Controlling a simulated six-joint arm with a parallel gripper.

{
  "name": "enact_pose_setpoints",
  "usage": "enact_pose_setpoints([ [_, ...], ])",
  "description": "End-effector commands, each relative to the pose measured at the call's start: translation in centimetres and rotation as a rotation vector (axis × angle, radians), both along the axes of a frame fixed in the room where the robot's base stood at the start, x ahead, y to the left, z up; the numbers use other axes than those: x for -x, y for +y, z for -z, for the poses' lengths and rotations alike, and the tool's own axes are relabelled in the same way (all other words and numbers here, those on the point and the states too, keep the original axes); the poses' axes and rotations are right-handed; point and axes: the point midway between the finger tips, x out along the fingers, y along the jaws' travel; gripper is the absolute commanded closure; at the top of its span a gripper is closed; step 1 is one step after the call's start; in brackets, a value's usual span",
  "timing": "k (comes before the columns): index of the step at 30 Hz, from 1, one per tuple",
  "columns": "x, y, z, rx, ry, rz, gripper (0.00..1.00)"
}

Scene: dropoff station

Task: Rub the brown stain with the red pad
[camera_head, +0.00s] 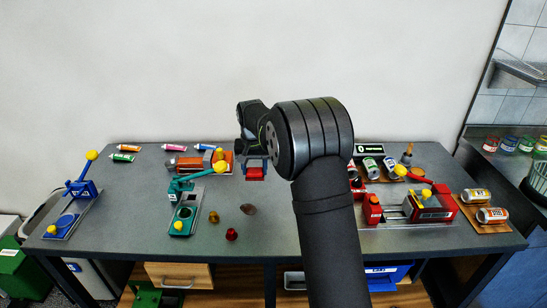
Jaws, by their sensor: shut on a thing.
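The brown stain (248,209) is a small dark patch on the grey tabletop, near the middle. The red pad (255,173) is a small red block behind the stain in the picture, apart from it. My gripper (256,161) points down and is shut on the pad from above. My arm comes in from the front right and hides part of the table behind it. I cannot tell the exact height of the pad over the table.
A green lever press (184,213) stands left of the stain. A red machine (432,207) and cans (492,215) are at right.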

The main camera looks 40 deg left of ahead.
Motion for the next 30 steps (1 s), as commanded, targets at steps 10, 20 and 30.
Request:
enact_pose_setpoints([
  [10, 3.5, 0.5, 1.4, -0.001, 0.0, 0.001, 0.68],
  [20, 3.5, 0.5, 4.2, 0.001, 0.001, 0.0, 0.68],
  [30, 3.5, 0.4, 7.3, 0.001, 0.001, 0.0, 0.68],
])
